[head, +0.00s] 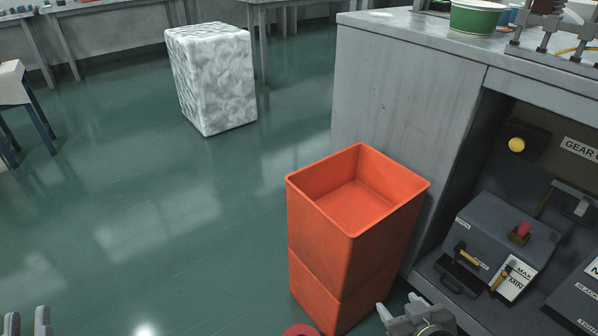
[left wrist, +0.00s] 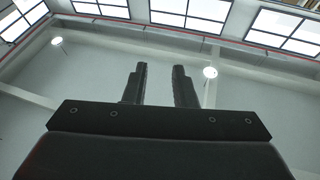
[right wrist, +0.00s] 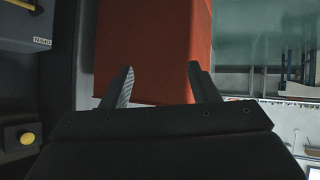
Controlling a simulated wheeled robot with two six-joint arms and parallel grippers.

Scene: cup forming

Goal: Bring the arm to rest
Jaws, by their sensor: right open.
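My left gripper (head: 27,318) shows at the bottom left corner of the head view. In the left wrist view its two fingers (left wrist: 160,75) stand apart with nothing between them, against the wall and windows. My right gripper (head: 402,312) shows at the bottom of the head view, just right of the orange bin's (head: 300,225) lower part. In the right wrist view its fingers (right wrist: 160,85) are spread and empty, with the orange bin (right wrist: 150,45) beyond them. I cannot tell how far they are from the bin. Most of both arms is out of view.
A grey machine cabinet (head: 400,95) with levers and a yellow button (head: 516,145) stands at the right, close to the bin. A green tub (head: 476,16) is on its top. A white wrapped block (head: 212,80) stands further back. The green floor (head: 130,200) at left is clear.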

